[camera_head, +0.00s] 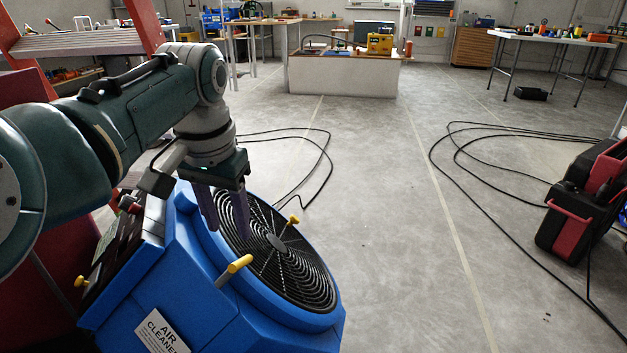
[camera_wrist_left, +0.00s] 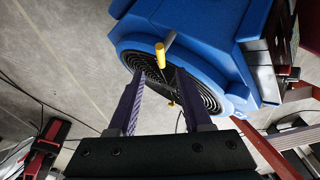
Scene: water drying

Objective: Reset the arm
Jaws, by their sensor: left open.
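My left gripper (camera_head: 226,212) reaches in from the left in the head view. Its two purple fingers point down over the black round grille (camera_head: 290,262) of a blue air cleaner (camera_head: 205,300). In the left wrist view my left gripper (camera_wrist_left: 150,95) has its fingers apart, with nothing between them but the grille behind. I cannot tell whether the fingertips touch the grille. A yellow knob (camera_head: 234,270) stands out at the grille's near edge, and it also shows in the left wrist view (camera_wrist_left: 163,50). My right gripper is not in view.
A black and red case (camera_head: 583,205) stands at the right. Black cables (camera_head: 470,185) lie looped on the floor. A red frame (camera_head: 130,15) is close behind my left arm. The middle of the concrete floor (camera_head: 400,250) is clear. Workbenches stand at the back.

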